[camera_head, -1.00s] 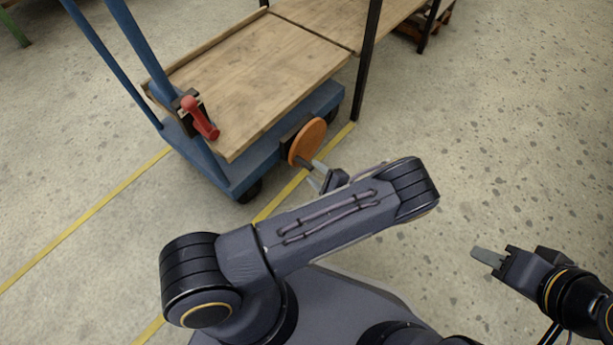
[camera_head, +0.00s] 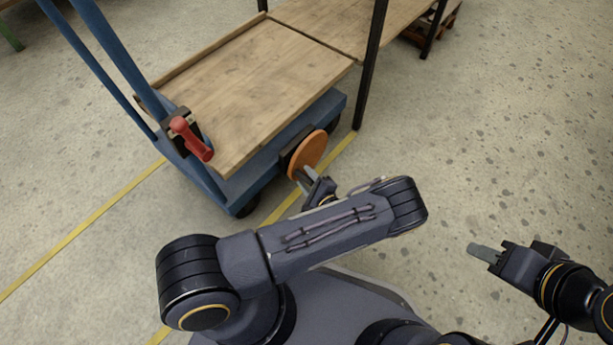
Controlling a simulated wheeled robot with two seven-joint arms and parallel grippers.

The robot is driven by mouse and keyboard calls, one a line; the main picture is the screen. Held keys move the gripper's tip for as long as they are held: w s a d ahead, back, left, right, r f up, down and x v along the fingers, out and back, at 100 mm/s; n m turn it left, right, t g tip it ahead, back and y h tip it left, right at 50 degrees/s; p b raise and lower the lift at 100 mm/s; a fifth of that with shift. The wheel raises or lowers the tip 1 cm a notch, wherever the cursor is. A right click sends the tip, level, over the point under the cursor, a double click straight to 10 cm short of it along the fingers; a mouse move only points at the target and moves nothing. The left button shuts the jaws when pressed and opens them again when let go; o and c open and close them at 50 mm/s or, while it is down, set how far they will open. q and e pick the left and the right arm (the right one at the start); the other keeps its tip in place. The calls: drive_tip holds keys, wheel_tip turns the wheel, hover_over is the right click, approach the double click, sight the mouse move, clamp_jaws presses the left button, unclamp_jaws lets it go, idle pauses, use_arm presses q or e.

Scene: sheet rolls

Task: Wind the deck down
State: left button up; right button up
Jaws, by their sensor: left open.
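The cart's wooden deck (camera_head: 245,85) sits on a blue frame (camera_head: 240,178) with blue upright posts. An orange round wheel (camera_head: 308,152) is mounted on a dark block at the deck's near right side. A red handle (camera_head: 190,138) is on a dark bracket at the post on the left. My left gripper (camera_head: 304,182) is open, with its fingers at the lower edge of the orange wheel; whether they touch it I cannot tell. My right gripper (camera_head: 478,250) is empty over the floor at the right, its finger gap not clearly seen.
A wooden table (camera_head: 345,25) with dark legs (camera_head: 370,65) adjoins the deck's far end, one leg close behind the wheel. Yellow lines (camera_head: 90,225) mark the floor. The speckled floor (camera_head: 520,110) at the right is clear.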

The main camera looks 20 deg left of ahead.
sight(300, 163)
use_arm(q)
drive_tip(key=shift+c, duration=0.3)
clamp_jaws()
drive_tip(key=shift+r, duration=0.1)
drive_tip(key=shift+w+r+m+g+p, duration=0.15)
drive_tip(key=shift+r+m+g+p, duration=0.45)
drive_tip(key=shift+r+m+p, duration=0.3)
drive_tip(key=shift+w+d+r+m+g, duration=0.15)
drive_tip(key=shift+w+r+m+g, duration=0.1)
drive_tip(key=shift+r+m+g, duration=0.45)
drive_tip(key=shift+w+d+r+m+g, duration=0.1)
drive_tip(key=shift+w+r+m+g, duration=0.25)
drive_tip(key=shift+m, duration=0.55)
drive_tip(key=shift+o, duration=0.3)
unclamp_jaws()
drive_tip(key=shift+s, duration=0.1)
